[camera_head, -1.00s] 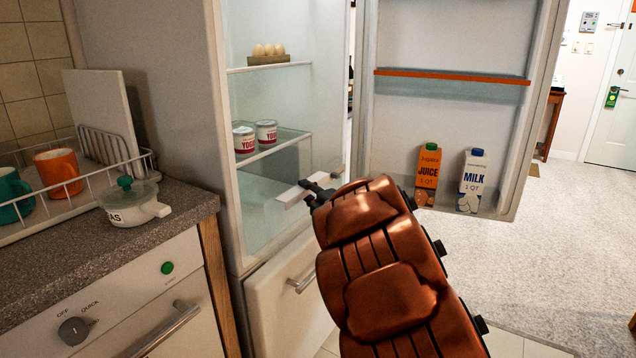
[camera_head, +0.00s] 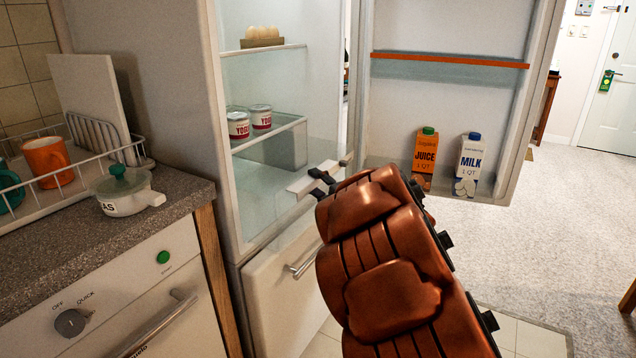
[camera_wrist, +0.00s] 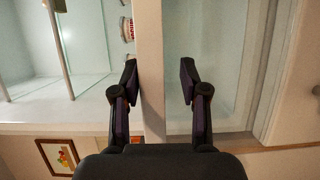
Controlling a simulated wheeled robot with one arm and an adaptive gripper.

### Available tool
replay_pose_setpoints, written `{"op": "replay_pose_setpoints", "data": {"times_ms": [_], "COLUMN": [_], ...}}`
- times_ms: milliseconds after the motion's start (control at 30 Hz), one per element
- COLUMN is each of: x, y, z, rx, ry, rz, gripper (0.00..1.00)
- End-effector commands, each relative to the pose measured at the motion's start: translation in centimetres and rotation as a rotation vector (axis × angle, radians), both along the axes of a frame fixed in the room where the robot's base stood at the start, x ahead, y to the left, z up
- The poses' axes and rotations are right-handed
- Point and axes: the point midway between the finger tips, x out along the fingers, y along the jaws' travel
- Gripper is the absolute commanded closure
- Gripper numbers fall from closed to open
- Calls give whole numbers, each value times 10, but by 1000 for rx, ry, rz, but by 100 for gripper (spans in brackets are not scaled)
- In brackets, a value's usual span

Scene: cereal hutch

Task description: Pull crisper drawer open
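The crisper drawer is translucent with a white bar along its front top edge (camera_head: 308,183), low in the open fridge. My gripper (camera_head: 325,177) is at the right part of this bar in the head view. In the wrist view my gripper (camera_wrist: 159,72) is open, with its two dark fingers on either side of the upright-looking white bar (camera_wrist: 150,35). The left finger is close against the bar; a gap shows between the bar and the right finger. Whether the left finger touches is unclear. My arm hides part of the drawer front.
The fridge door (camera_head: 440,100) stands open at right, holding a juice carton (camera_head: 425,153) and milk carton (camera_head: 469,160). Yogurt cups (camera_head: 238,127) and eggs (camera_head: 262,33) sit on shelves above. A counter (camera_head: 70,232) is at left; a lower compartment handle (camera_head: 304,262) is below.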

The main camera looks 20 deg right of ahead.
Motion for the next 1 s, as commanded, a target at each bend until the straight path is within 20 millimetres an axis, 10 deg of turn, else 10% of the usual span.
{"op": "replay_pose_setpoints", "data": {"times_ms": [433, 1000], "x": [-10, -96], "y": [-3, -25], "z": [5, 3], "rx": [0, 7], "ry": [-7, -5], "rz": [-3, -5], "gripper": [54, 54]}}
